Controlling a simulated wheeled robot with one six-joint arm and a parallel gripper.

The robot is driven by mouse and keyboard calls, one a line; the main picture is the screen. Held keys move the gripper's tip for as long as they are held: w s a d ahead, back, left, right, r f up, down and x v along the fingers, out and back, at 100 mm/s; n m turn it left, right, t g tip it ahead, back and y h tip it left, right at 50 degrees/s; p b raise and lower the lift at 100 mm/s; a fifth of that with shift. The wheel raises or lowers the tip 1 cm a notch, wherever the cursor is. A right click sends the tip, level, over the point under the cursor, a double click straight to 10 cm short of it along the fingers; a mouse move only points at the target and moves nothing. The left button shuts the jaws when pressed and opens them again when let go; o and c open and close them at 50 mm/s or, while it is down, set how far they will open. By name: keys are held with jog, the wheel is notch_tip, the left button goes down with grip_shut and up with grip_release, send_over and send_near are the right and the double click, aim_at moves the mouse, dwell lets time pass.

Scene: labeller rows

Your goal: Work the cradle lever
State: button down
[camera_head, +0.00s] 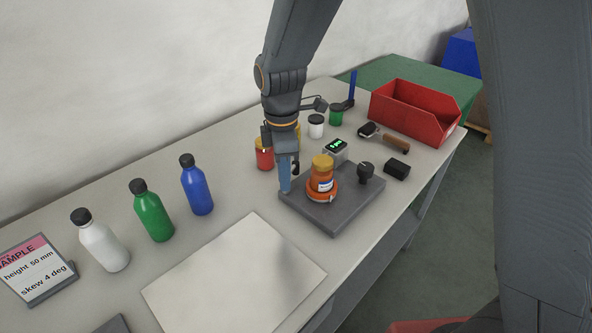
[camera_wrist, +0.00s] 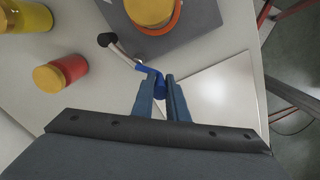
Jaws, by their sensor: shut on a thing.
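The cradle is a dark grey plate (camera_head: 330,222) with an orange ring (camera_head: 318,194) on it. An amber jar with a yellow lid (camera_head: 322,172) stands upright in the ring; the lid also shows at the top of the wrist view (camera_wrist: 150,10). The cradle lever shows in the wrist view as a silver rod with a black end and a bent blue grip (camera_wrist: 147,69). My gripper (camera_wrist: 164,84) is shut on the blue grip, at the plate's left side in the head view (camera_head: 285,188). The fingers partly hide the grip.
A black knob (camera_head: 366,170) stands on the plate's right side. A red jar (camera_head: 264,157) is close behind my gripper. White, green and blue bottles (camera_head: 197,188) stand left. A pale flat panel (camera_head: 235,280) lies in front. A red bin (camera_head: 405,118) is at the back right.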

dwell(0.4)
jog(key=c, duration=1.7)
grip_release()
jog(key=shift+c, duration=0.2)
jog(key=shift+r, duration=0.15)
notch_tip(320, 180, up, 8)
jog(key=shift+f+b, duration=0.2)
jog(key=shift+b, duration=0.75)
